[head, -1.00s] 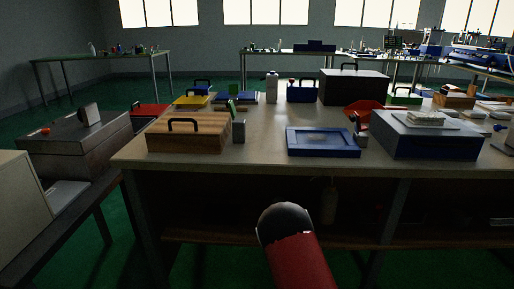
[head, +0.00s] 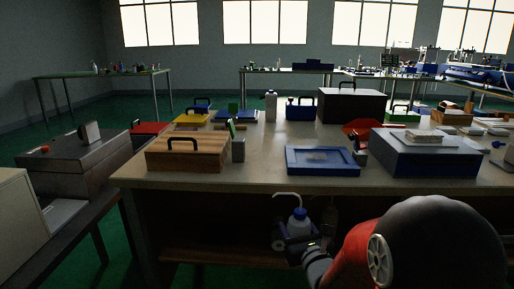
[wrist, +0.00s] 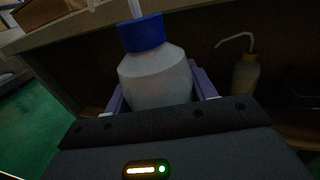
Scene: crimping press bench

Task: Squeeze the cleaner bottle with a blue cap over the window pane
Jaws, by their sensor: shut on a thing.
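The cleaner bottle (head: 298,226) is a whitish squeeze bottle with a blue cap and a pale bent spout. It stands upright between the fingers of my gripper (head: 297,238), in front of the bench and below its top. In the wrist view the bottle body (wrist: 157,80) fills the space between the purple fingers of my gripper (wrist: 160,92), which is shut on it. The spout's tip is cut off there. The window pane (head: 322,171) appears to be the blue-framed flat panel lying on the bench top, above and slightly right of the bottle, with a faint pale patch inside.
A yellow-capped bottle (wrist: 245,75) stands on the dim shelf under the bench. A wooden box (head: 187,155) is left of the pane and a blue box with a grey lid (head: 425,160) right of it. The bench's front edge (head: 240,187) lies between bottle and pane.

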